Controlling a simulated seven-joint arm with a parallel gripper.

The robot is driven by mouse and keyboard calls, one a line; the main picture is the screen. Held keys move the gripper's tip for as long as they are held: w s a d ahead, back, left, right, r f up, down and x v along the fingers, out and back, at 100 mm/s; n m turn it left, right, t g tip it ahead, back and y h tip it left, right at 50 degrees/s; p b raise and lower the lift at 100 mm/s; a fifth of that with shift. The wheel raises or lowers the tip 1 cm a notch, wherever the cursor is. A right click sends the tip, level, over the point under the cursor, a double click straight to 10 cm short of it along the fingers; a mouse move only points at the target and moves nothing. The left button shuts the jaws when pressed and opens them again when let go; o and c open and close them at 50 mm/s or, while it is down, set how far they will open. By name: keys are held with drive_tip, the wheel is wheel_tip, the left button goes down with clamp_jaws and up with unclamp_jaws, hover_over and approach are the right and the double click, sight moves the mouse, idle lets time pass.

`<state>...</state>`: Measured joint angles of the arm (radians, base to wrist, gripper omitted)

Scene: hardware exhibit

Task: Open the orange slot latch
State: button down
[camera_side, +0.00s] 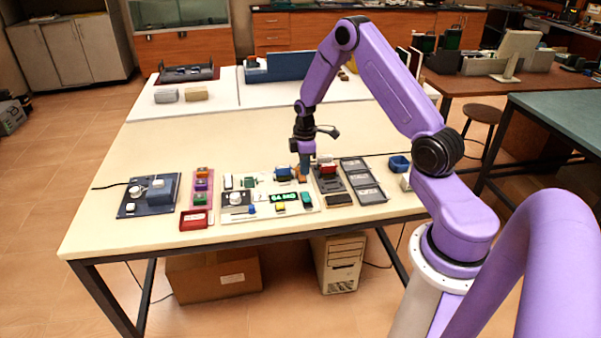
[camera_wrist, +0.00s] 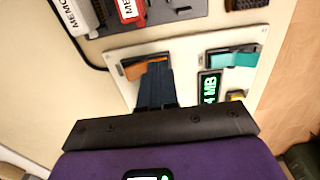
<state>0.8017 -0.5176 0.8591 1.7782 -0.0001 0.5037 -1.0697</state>
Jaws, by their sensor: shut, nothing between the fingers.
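The orange slot latch (camera_wrist: 131,70) shows in the wrist view as an orange piece at the left end of a dark slot on the white board (camera_wrist: 188,52). In the side view the orange latch (camera_side: 301,177) is a small patch at the board's back right. My gripper (camera_wrist: 156,68) is shut and empty, its dark blue fingers pointing down at this slot and covering part of it. In the side view my gripper (camera_side: 304,171) is right at the orange latch. Whether the fingertips touch the latch cannot be told.
A teal latch (camera_wrist: 238,59) and a green-lit display (camera_wrist: 208,88) share the board. A dark tray with a red module (camera_wrist: 128,8) is beside the board. In the side view, a dark sectioned tray (camera_side: 363,181) stands to the right, and a red-fronted strip (camera_side: 193,220) to the left.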

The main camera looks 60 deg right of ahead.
sight(304, 179)
wheel_tip(304, 179, up, 6)
drive_tip(key=shift+f, duration=0.15)
idle(0.5)
drive_tip(key=s+a+r+n, duration=0.1)
drive_tip(key=s+a+r, duration=0.2)
drive_tip(key=a, duration=0.4)
drive_tip(key=s+a+r, duration=0.3)
drive_tip(key=a+r, duration=0.1)
drive_tip(key=a, duration=0.3)
drive_tip(key=s+a+r+n, duration=0.1)
drive_tip(key=s+a+r, duration=0.2)
drive_tip(key=a, duration=0.4)
drive_tip(key=s+a+r, duration=0.2)
drive_tip(key=s, duration=0.8)
drive_tip(key=s+a+r+n, duration=0.1)
drive_tip(key=s+a+r, duration=0.1)
drive_tip(key=s, duration=0.9)
drive_tip(key=shift+s+a+r+n, duration=0.25)
drive_tip(key=shift+s+a+n, duration=0.05)
drive_tip(key=shift+a, duration=0.15)
